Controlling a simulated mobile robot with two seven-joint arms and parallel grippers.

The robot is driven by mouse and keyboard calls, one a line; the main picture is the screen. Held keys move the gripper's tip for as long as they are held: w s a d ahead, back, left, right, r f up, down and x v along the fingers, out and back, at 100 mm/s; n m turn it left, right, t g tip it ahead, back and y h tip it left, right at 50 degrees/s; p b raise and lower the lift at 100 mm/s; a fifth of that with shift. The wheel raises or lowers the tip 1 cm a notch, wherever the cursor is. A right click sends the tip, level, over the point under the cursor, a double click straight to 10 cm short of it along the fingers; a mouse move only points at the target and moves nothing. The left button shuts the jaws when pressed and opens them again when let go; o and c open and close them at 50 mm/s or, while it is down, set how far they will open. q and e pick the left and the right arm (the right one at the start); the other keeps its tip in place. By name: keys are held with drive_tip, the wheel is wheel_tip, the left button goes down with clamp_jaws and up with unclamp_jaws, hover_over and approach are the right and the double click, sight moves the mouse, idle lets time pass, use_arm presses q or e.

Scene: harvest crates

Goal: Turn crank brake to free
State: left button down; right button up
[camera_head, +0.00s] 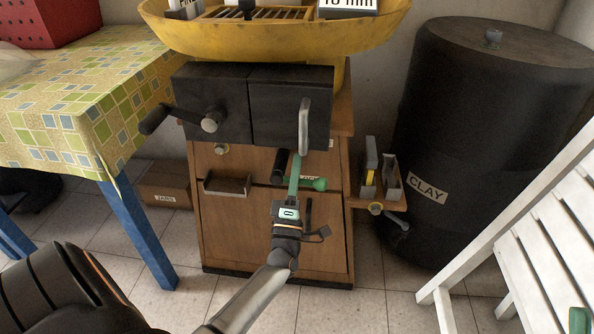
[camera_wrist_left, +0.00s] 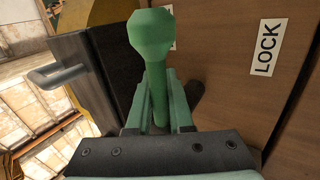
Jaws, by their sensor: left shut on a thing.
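The green brake lever with its rounded knob (camera_head: 319,184) stands out from the front of the wooden cabinet (camera_head: 230,235), under the black box. In the left wrist view its knob (camera_wrist_left: 150,32) rises beyond the fingertips and its stem runs down between the fingers. My left gripper (camera_head: 295,172) is shut on this lever, and it also shows in the left wrist view (camera_wrist_left: 160,100). A white LOCK label (camera_wrist_left: 264,47) is on the wood to the right of the lever. No label for free can be read. A green piece (camera_head: 579,321) at the bottom right edge may be my right gripper.
A black crank (camera_head: 160,119) juts left from the black box (camera_head: 225,90), which has a pale handle (camera_head: 304,125) on its right part. A yellow basin (camera_head: 290,37) is above. A CLAY drum (camera_head: 470,120) and white slatted chair (camera_head: 540,235) stand at right, a cloth-covered table (camera_head: 85,90) at left.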

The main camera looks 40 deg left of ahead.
use_arm(q)
drive_tip(key=shift+r+n+g+y, duration=0.25)
drive_tip(key=shift+n+y, duration=0.35)
drive_tip(key=shift+n, duration=0.3)
drive_tip(key=c, duration=0.8)
unclamp_jaws()
drive_tip(key=shift+f+m, duration=0.1)
drive_tip(key=shift+m, duration=0.2)
